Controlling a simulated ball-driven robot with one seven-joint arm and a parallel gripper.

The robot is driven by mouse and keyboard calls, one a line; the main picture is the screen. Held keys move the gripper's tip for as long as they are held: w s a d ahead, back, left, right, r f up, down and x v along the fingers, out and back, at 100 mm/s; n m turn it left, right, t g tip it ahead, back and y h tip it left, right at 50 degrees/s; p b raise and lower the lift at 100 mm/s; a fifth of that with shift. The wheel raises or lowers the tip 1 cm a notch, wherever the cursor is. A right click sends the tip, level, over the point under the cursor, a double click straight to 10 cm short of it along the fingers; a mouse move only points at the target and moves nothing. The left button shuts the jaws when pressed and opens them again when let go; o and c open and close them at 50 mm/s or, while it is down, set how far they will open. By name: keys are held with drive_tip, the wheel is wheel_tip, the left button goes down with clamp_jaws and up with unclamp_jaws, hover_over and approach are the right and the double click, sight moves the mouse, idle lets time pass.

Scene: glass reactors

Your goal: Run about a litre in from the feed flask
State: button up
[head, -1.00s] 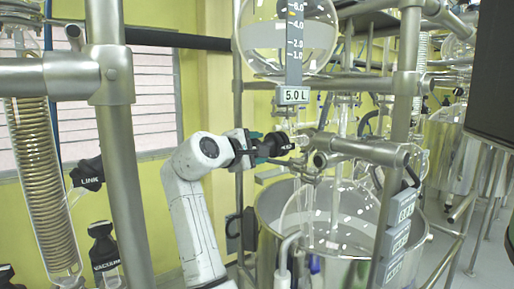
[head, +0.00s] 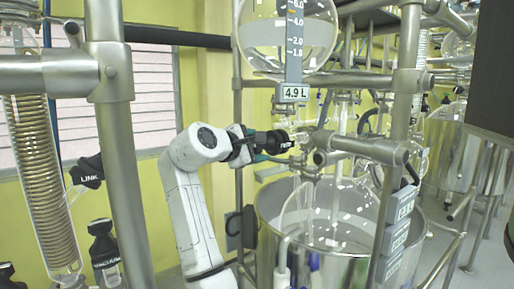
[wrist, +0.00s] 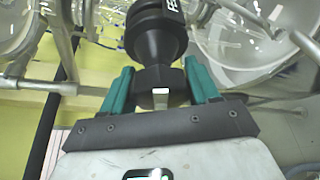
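The feed flask (head: 262,38) is a round glass vessel at the top centre of the head view, with clear liquid in it. Its scale (head: 294,35) runs up to 6.0, and the display (head: 294,94) below reads 4.9 L. The black feed valve knob (head: 272,142) is under the flask; its lettering is partly visible. My gripper (head: 243,147) is at the knob. In the wrist view, the green fingers (wrist: 160,90) are closed on both sides of the knob's black end (wrist: 158,75). The glass reactor (head: 335,215) sits below in a steel vessel (head: 315,262).
Black knobs marked LINK (head: 88,172) and VACUUM (head: 104,245) are at the left, by a coil condenser (head: 38,180). Steel posts (head: 118,150) and rails frame the rig. Small displays (head: 397,236) hang on the right post; I cannot read them surely. A dark panel (head: 495,70) fills the upper right.

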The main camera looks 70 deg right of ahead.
drive_tip(key=o, duration=0.3)
drive_tip(key=b+v, duration=0.2)
drive_tip(key=v, duration=0.5)
drive_tip(key=shift+a, duration=0.25)
drive_tip(key=shift+w, duration=0.1)
